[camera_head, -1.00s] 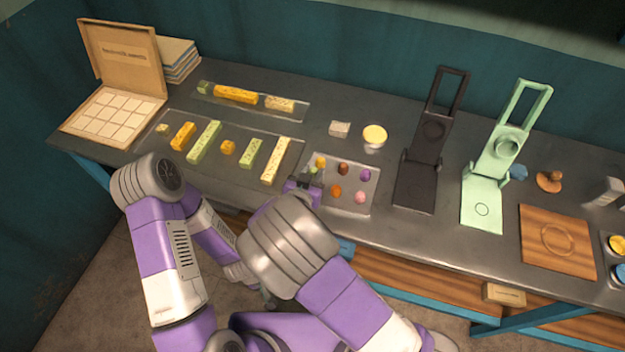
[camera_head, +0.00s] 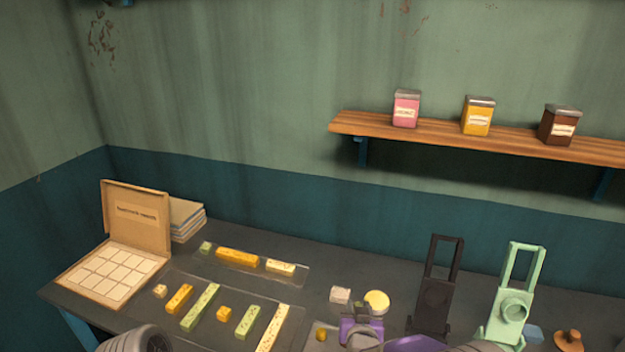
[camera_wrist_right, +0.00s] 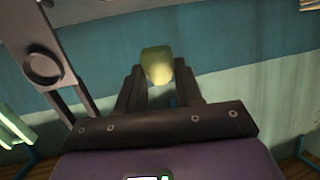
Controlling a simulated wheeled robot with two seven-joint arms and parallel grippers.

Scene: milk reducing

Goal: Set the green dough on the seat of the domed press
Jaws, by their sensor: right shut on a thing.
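My right gripper (camera_head: 362,328) is at the bottom of the head view, raised over the table and left of the presses. In the right wrist view its fingers (camera_wrist_right: 157,72) are shut on a small yellow-green dough piece (camera_wrist_right: 157,62). A black press (camera_head: 434,298) and a pale green press (camera_head: 510,305) stand to the right, both with upright frames. The black one also shows at the left of the wrist view (camera_wrist_right: 45,66). Their seats are mostly cut off or hidden.
A yellow round thing (camera_head: 377,302) and a pale block (camera_head: 340,295) lie beside the right gripper. Trays of coloured bars (camera_head: 200,308), an open box (camera_head: 115,270) and a wooden stamp (camera_head: 568,340) are on the table. Jars stand on a wall shelf (camera_head: 480,138).

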